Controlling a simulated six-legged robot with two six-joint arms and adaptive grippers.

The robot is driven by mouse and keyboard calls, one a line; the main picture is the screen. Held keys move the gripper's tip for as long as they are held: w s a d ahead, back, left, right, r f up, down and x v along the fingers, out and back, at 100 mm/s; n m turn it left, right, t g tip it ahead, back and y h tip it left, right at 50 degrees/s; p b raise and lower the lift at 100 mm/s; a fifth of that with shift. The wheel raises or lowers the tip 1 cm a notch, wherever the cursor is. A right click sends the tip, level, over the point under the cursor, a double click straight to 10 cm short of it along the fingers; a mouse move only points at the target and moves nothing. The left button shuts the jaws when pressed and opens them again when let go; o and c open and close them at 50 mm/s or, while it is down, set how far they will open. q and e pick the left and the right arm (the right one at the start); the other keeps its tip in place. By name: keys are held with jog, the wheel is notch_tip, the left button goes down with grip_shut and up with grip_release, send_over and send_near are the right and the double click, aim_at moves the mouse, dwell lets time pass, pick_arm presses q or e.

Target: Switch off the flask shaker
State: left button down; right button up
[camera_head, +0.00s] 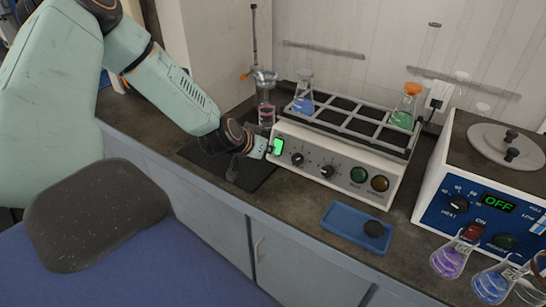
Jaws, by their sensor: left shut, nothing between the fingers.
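The flask shaker (341,172) is a pale box on the dark bench, with a slotted rack on top. Its sloped front has a lit green switch (277,146) at the left end, two black knobs, a green button (358,174) and a dark amber-brown button. A blue-filled flask (303,99) and a green-filled flask (403,116) stand in the rack. My left gripper (264,150) is shut and empty, its tip just left of the lit switch. I cannot tell whether it touches the switch or the panel. My right gripper is out of view.
A blue tray (340,225) holding a black disc lies in front of the shaker. A heating unit (466,210) showing OFF stands at the right, with flasks before it. A clamp stand with glassware (265,95) is behind my left gripper. The bench's front edge is close.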

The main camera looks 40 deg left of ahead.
aim_at(277, 151)
pick_arm(q)
jog(key=b+x, duration=0.2)
jog(key=shift+w+f, duration=0.2)
jog(key=shift+f, duration=0.2)
jog(key=shift+w+a+f, duration=0.1)
jog(key=shift+w+f, duration=0.2)
jog(key=shift+w, duration=0.2)
jog(key=shift+r, duration=0.1)
jog(key=shift+b, duration=0.35)
jog(key=shift+w+f+t+b, duration=0.1)
jog(key=shift+f+t+b, duration=0.2)
jog(key=shift+f+b, duration=0.35)
jog(key=shift+r, duration=0.4)
